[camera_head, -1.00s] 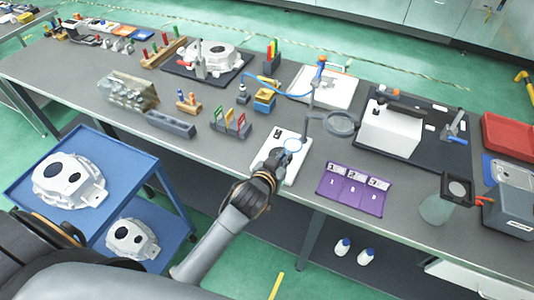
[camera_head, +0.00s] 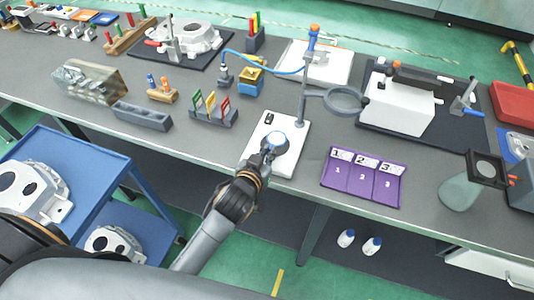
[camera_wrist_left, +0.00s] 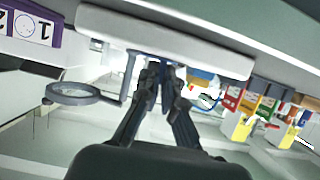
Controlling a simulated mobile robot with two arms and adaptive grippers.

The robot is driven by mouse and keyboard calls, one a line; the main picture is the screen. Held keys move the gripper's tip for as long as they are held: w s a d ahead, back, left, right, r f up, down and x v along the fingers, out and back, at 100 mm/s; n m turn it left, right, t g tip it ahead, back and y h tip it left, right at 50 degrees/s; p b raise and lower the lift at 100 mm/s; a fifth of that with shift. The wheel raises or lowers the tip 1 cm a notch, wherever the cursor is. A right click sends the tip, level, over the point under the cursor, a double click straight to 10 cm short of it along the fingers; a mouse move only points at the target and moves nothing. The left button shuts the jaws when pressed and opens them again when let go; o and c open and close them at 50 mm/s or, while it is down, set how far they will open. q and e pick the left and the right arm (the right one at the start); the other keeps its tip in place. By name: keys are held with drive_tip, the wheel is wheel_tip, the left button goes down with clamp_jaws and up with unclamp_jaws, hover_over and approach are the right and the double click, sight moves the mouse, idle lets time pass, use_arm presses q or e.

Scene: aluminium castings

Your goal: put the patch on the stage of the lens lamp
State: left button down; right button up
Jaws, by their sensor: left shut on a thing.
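The lens lamp has a white base plate (camera_head: 262,165), a thin upright post (camera_head: 303,90) and a ring lens (camera_head: 362,101) on a side arm. My left gripper (camera_head: 270,151) is over the base plate, shut on a small round pale patch with a blue rim (camera_head: 277,138). The patch shows just beyond the fingertips; whether it touches the plate I cannot tell. In the left wrist view, the base plate (camera_wrist_left: 215,56) is ahead of the fingers (camera_wrist_left: 165,72), and the lens (camera_wrist_left: 73,93) is at the left. The patch is not clear there. My right gripper is not in view.
A purple numbered mat (camera_head: 362,196) lies right of the lamp. A rack with coloured tags (camera_head: 213,117) stands left of it. A blue hose (camera_head: 262,67) runs behind the plate. A white box (camera_head: 398,107) stands on a dark mat at the right.

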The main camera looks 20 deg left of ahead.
use_arm(q)
drive_tip(key=shift+r, duration=0.1)
drive_tip(key=shift+s+d+r, duration=0.1)
drive_tip(key=shift+s+d, duration=0.05)
drive_tip(key=shift+s, duration=0.05)
drive_tip(key=shift+s+f, duration=0.1)
drive_tip(key=shift+f, duration=0.1)
drive_tip(key=c, duration=1.5)
unclamp_jaws()
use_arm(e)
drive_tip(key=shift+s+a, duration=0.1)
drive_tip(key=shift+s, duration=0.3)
